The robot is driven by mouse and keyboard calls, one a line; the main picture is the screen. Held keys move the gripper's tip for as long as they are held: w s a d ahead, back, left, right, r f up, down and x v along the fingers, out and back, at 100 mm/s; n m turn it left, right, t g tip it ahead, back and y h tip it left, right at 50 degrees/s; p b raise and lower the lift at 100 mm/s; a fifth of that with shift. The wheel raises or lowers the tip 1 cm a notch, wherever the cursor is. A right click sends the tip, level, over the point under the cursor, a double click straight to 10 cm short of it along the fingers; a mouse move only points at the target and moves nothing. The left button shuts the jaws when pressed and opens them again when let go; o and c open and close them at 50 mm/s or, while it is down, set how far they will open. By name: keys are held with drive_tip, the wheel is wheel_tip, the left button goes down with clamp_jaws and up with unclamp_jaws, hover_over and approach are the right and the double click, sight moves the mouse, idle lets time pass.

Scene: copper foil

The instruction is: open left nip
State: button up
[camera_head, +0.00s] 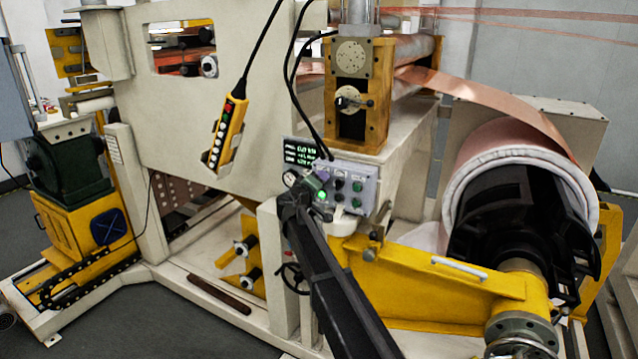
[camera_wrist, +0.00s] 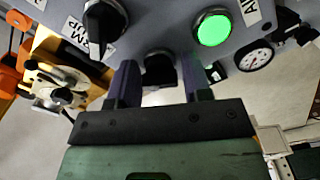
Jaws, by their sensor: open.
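The grey control panel (camera_head: 368,181) with several knobs and buttons is on the machine's front, below the yellow-framed roller unit (camera_head: 376,125) that the copper foil enters. My gripper (camera_head: 322,186) is at the panel's left part and hides some of its face. In the wrist view my gripper (camera_wrist: 160,82) is open, its two dark fingers pointing at the panel. A black knob (camera_wrist: 159,69) shows between the fingertips; I cannot tell whether they touch it. A larger black selector knob (camera_wrist: 104,22) is up and left of it, and a lit green button (camera_wrist: 212,28) is up and right.
A round gauge (camera_wrist: 256,58) sits by the panel's edge. A yellow arm (camera_head: 450,283) and the large foil roll (camera_head: 520,160) stand to the right.

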drive_tip(key=v, duration=1)
drive_tip(key=shift+s+a, duration=0.15)
drive_tip(key=shift+s, duration=0.25)
drive_tip(key=s+d+f+m+g+y, duration=0.1)
drive_tip(key=s+d+f+m+g, duration=0.1)
drive_tip(key=s+d+f+g, duration=0.6)
drive_tip(key=s+d+f+m+g+y, duration=0.15)
drive_tip(key=s+d+f+g, duration=0.35)
drive_tip(key=s+d, duration=0.6)
drive_tip(key=s+d+f+m+g+y, duration=0.1)
drive_tip(key=s+d+f+m+y, duration=0.1)
drive_tip(key=s+d, duration=0.3)
drive_tip(key=s+d+f+m+g+y+b, duration=0.1)
drive_tip(key=s+d, duration=0.5)
drive_tip(key=s, duration=0.6)
wheel_tip(320, 180, down, 2)
drive_tip(key=shift+s+f+m+g+y, duration=0.1)
drive_tip(key=shift+s+m+g+y, duration=0.25)
drive_tip(key=shift+g+y, duration=0.45)
